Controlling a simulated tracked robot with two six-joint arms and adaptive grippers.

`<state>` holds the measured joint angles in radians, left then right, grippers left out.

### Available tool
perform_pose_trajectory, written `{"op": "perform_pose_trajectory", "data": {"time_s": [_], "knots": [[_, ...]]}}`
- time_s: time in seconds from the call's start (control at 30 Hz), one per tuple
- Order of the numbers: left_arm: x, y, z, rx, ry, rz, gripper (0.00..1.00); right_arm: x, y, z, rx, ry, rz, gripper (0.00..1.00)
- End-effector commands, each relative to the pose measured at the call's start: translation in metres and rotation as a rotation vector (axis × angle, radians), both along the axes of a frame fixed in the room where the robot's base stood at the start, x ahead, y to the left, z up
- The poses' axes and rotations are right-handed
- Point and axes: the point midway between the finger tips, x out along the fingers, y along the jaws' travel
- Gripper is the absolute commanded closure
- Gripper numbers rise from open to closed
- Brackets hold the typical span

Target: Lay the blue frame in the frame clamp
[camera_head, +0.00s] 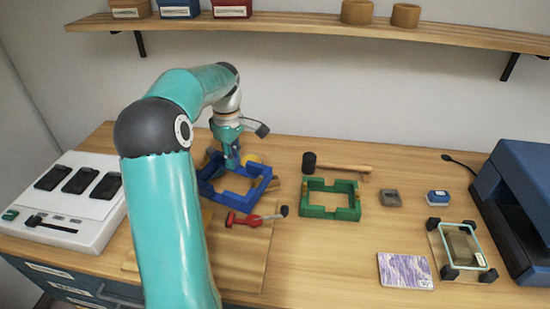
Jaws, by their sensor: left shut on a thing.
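The blue frame (262,186) is a square ring with notched sides, left of the picture's middle. My left gripper (232,163) comes down from above onto its back side and is shut on it. The frame is over a wooden board (240,258); I cannot tell whether it rests there or hangs just above. A red toggle clamp (246,219) with a dark tip is on this board, just in front of the frame, and looks like the frame clamp. My left arm hides part of the board and the frame's left surroundings. My right gripper is out of view.
A green frame (330,212) and a mallet (340,167) lie right of the board. Two small blocks, a patterned card (405,271) and a glass plate with black corners (462,248) are farther right. A blue machine (522,195) stands far right, a white panel (65,200) left, a shelf (300,24) above.

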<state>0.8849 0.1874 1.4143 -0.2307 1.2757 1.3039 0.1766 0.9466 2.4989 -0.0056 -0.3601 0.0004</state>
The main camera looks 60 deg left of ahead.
Motion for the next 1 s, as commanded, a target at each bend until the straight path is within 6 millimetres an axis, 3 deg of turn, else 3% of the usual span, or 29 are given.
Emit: {"op": "perform_pose_trajectory", "data": {"time_s": [0.03, 0.2, 0.4, 0.73, 1.0], "knots": [[-0.021, 0.013, -0.005, 0.0, 0.004, 0.054, 1.0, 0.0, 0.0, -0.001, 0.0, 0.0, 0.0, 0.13], [-0.073, 0.039, -0.018, 0.0, 0.003, 0.177, 1.0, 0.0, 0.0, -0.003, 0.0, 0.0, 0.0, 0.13], [-0.112, 0.052, -0.026, 0.0, 0.001, 0.263, 1.0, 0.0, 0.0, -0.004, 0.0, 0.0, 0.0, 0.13], [-0.123, 0.055, -0.036, -0.001, 0.0, 0.286, 1.0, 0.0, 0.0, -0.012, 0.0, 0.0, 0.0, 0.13], [-0.123, 0.054, -0.06, -0.002, 0.001, 0.285, 1.0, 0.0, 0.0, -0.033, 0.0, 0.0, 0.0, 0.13]]}}
